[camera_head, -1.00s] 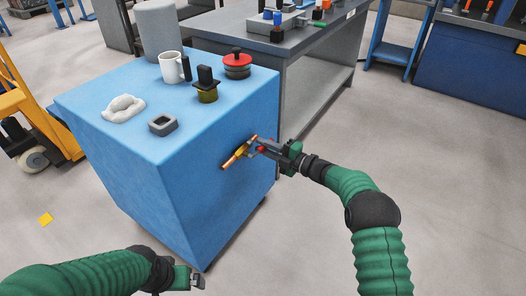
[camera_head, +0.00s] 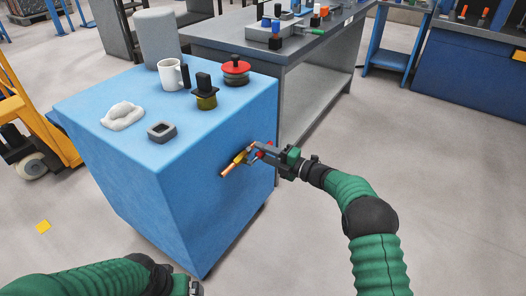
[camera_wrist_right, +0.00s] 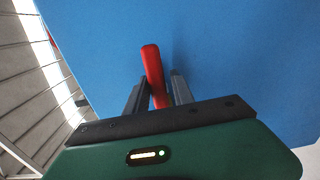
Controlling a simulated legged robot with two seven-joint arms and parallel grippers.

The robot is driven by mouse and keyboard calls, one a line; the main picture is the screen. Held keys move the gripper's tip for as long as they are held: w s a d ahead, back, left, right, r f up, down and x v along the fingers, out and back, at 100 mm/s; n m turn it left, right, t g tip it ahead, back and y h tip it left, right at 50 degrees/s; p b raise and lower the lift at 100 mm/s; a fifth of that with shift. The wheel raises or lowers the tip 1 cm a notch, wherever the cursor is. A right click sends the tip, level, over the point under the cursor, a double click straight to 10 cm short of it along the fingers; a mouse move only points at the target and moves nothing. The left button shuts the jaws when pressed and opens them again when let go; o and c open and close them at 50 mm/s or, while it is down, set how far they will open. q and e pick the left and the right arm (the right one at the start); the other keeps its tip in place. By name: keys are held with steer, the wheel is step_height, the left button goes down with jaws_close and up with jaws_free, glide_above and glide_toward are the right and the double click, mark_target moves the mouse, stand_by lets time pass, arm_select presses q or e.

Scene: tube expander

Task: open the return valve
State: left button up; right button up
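A copper pipe (camera_head: 227,170) with a brass valve body (camera_head: 239,158) sticks out from the right face of the blue cabinet (camera_head: 215,190). My right gripper (camera_head: 256,151) is at the valve, its fingers reaching over the brass part. In the right wrist view a red lever handle (camera_wrist_right: 153,72) stands between the two fingers of my right gripper (camera_wrist_right: 160,90). The fingers are apart; the handle is close to the left finger, with a narrow gap to the right one. The valve body is hidden in that view. My left gripper (camera_head: 193,288) is cut off at the bottom edge.
On the cabinet top stand a white mug (camera_head: 172,75), a red-topped knob (camera_head: 236,70), a black-and-yellow part (camera_head: 205,92), a grey square ring (camera_head: 161,131) and a crumpled white cloth (camera_head: 122,115). A grey workbench (camera_head: 300,50) stands behind. The floor at right is clear.

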steer(key=shift+o, duration=1)
steer(key=shift+r, duration=0.1)
steer(key=shift+r, duration=0.1)
steer(key=shift+d, duration=0.15)
steer(key=p+v, duration=0.7)
steer(key=v, duration=0.9)
steer(key=shift+s+d, duration=0.2)
steer(key=shift+d, duration=0.05)
